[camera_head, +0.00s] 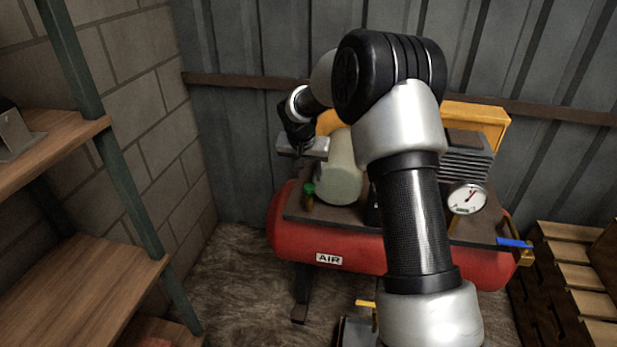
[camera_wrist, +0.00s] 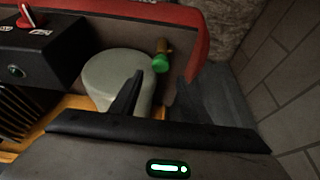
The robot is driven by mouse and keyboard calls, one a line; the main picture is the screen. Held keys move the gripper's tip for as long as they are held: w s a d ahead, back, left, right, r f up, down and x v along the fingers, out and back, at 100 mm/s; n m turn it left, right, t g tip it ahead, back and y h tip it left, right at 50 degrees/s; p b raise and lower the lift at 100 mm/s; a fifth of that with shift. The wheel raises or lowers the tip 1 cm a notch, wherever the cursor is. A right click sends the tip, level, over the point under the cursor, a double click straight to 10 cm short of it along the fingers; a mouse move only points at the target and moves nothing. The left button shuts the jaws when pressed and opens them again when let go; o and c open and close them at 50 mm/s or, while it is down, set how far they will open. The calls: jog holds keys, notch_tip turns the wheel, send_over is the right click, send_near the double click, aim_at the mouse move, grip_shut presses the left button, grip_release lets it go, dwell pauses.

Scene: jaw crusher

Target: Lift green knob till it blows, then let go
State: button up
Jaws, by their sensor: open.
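The green knob (camera_head: 309,188) sits on top of a small brass valve at the left end of the red air tank (camera_head: 350,249). In the wrist view the green knob (camera_wrist: 160,63) and its brass stem show beyond my fingertips. My gripper (camera_head: 303,147) is above and behind the knob in the head view. In the wrist view my gripper (camera_wrist: 161,84) has its two dark fingers apart, with nothing between them. The knob lies roughly in line with the gap and looks clear of both fingers.
A pale cylinder (camera_head: 341,172) stands close beside the knob; it also shows in the wrist view (camera_wrist: 112,78). A pressure gauge (camera_head: 467,198) and a blue lever (camera_head: 514,242) are at the right. Wooden shelves (camera_head: 85,270) stand left, pallets (camera_head: 575,280) right. A brick wall bounds the left.

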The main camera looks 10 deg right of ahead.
jog(key=p+v, duration=0.1)
jog(key=v, duration=1.2)
jog(key=shift+p, duration=0.35)
